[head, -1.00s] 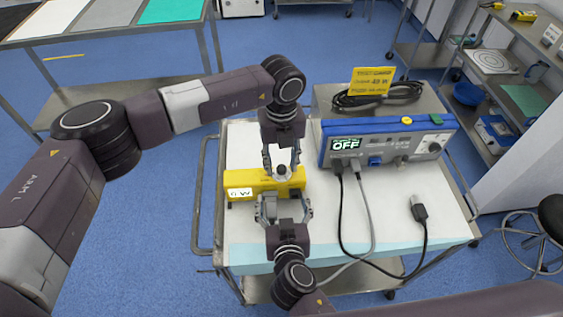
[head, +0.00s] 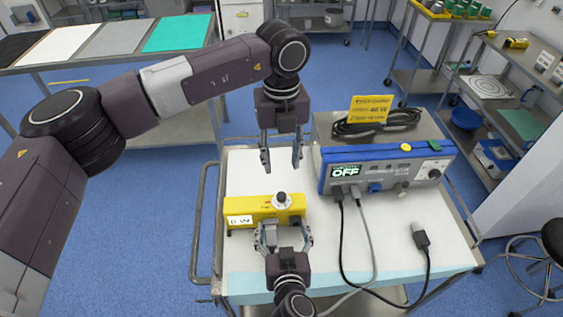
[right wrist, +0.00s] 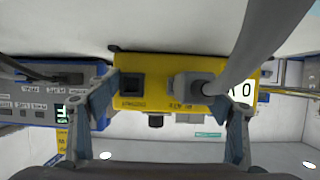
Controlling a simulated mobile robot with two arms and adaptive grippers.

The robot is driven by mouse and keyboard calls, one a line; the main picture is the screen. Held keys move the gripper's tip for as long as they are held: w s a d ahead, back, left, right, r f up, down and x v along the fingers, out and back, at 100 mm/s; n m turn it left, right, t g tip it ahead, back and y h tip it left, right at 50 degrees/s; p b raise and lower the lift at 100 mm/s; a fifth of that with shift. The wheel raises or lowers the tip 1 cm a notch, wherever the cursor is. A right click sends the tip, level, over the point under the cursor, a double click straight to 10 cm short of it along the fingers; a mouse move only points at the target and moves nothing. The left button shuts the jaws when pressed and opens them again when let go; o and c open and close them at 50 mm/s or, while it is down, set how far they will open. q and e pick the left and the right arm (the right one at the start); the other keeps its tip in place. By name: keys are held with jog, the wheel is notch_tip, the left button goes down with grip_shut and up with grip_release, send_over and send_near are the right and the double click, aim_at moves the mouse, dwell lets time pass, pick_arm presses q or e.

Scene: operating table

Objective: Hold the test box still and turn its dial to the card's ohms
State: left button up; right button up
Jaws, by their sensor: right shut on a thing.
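The yellow test box (head: 243,205) lies on the trolley with a white display reading about "0 W" at its left end. Its dark dial knob (head: 281,198) stands on top, uncovered. My left gripper (head: 281,168) is open and empty, above and behind the box, apart from the dial.
The blue-fronted unit (head: 385,172) shows "OFF" and stands right of the box. Cables run from its front, and a loose plug (head: 421,237) lies on the trolley top (head: 395,225). The sheet left of the unit, behind the box, is clear.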

jog(key=o, duration=1.5)
